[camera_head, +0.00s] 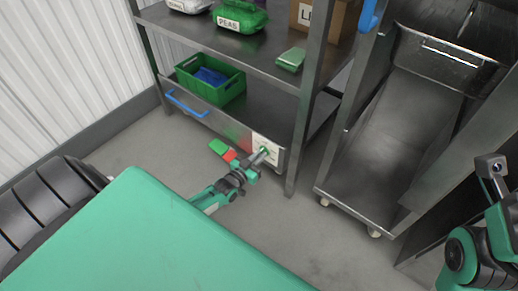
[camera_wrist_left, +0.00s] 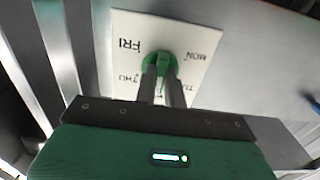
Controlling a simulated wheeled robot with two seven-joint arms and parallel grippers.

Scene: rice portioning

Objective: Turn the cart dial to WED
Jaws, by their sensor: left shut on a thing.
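The dial is a green round knob (camera_wrist_left: 160,61) on a white plate (camera_wrist_left: 202,35) in the left wrist view. FRI and THU show left of the knob, MON and part of another label right of it. No WED label is visible; my fingers cover the plate below the knob. In the head view the plate (camera_head: 267,142) is on the cart's lower front, at the right end. My left gripper (camera_head: 262,153) is shut on the knob; its fingers also show in the wrist view (camera_wrist_left: 162,84). My right gripper (camera_head: 491,169) is partly visible at the right edge, away from the dial.
The metal cart has a blue handle (camera_head: 186,104), a green crate (camera_head: 228,92) with blue contents and an upper shelf (camera_head: 262,52) with packages and a box. A metal chute unit (camera_head: 390,130) on casters stands to the right. Grey floor (camera_head: 250,220) is clear between.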

